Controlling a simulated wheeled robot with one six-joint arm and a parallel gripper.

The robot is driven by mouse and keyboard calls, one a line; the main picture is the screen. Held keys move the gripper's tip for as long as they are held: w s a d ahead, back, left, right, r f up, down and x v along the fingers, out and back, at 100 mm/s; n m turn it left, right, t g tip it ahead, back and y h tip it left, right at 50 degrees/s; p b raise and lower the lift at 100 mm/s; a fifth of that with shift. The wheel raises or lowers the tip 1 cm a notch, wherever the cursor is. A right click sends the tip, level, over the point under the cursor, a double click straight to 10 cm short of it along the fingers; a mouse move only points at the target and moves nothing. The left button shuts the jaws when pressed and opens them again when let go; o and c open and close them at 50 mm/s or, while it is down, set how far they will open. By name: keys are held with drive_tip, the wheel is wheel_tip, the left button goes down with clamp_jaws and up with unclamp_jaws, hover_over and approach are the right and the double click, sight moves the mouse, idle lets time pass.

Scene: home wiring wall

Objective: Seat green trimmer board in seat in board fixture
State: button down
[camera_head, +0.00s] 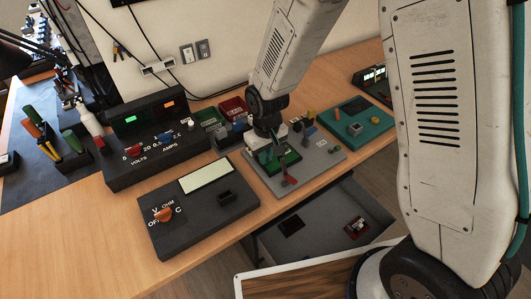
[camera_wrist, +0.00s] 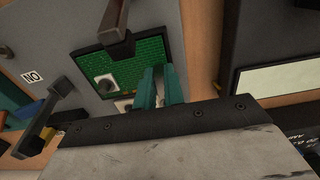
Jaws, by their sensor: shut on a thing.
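The green trimmer board (camera_head: 291,158) is at the grey board fixture (camera_head: 325,161) on the wooden bench. In the head view my gripper (camera_head: 272,143) is low over the fixture and partly hides the board. A dark clamp arm (camera_wrist: 116,32) reaches over the board; its handle looks red (camera_head: 288,180). I cannot tell whether the board lies flat in the seat.
A multimeter (camera_head: 195,215) lies left of the fixture, and a bench power supply (camera_head: 155,142) stands behind it. A teal board (camera_head: 352,123) lies to the right. An open grey drawer (camera_head: 315,245) is below the bench edge. Small coloured parts stand close behind the fixture.

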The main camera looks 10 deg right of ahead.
drive_tip(key=shift+f, duration=0.2)
drive_tip(key=c, duration=1.4)
unclamp_jaws()
drive_tip(key=shift+r, duration=3.9)
